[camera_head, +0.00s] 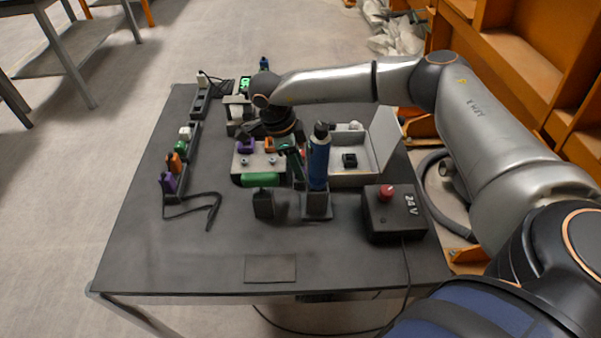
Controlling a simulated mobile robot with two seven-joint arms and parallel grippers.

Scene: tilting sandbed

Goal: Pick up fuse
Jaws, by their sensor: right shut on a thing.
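My right gripper (286,146) is reached over the grey fuse block (258,163) in the middle of the table, pointing down. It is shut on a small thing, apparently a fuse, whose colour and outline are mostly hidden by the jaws. A purple fuse (245,145) stands in the block at left, with an orange fuse (270,144) close beside the gripper. A rack (194,135) at the table's left holds purple (168,182), orange (174,163), green (180,147) and white (185,133) pieces. My left gripper is not in view.
A blue bottle (319,160) stands upright in a holder just right of the gripper. An open grey box (378,160) and a black 24 V box (392,215) with a red knob stand further right. A dark cable (208,198) lies at left. The table's front (200,250) is mostly clear.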

